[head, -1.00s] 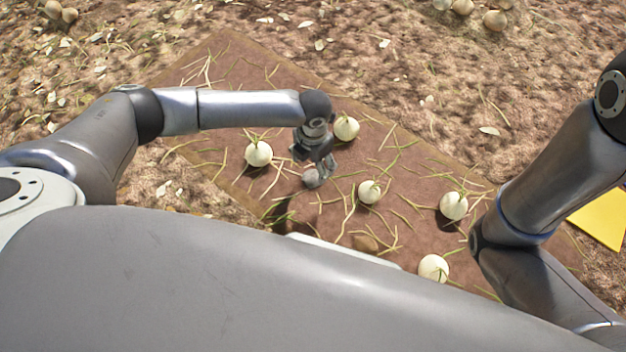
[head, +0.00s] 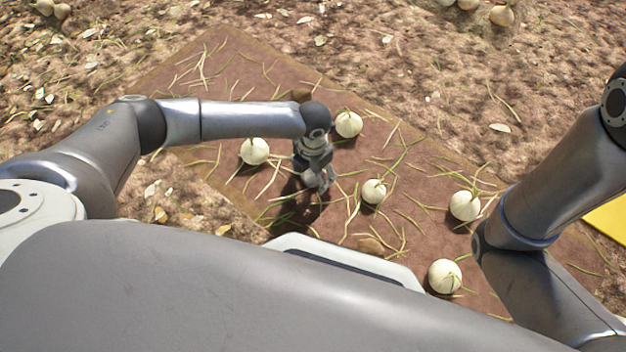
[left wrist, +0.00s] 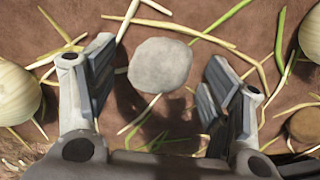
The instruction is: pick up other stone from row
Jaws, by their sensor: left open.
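A pale grey round stone (left wrist: 160,66) lies on the brown soil strip in the left wrist view, just ahead of and between my left gripper's fingers. My left gripper (head: 318,182) is open and points down at the soil between the onions; its open fingers (left wrist: 158,85) show on both sides of the stone, apart from it. In the head view the gripper covers the grey stone. A brown stone (head: 370,246) lies nearer my body, partly among stalks; it also shows at the right of the left wrist view (left wrist: 305,126). My right gripper is out of view.
Several white onions lie around the gripper, including one to its left (head: 254,151), one behind (head: 348,124) and one to its right (head: 373,191). Loose green stalks are scattered over the strip (head: 225,65). A yellow object (head: 608,222) is at the right edge.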

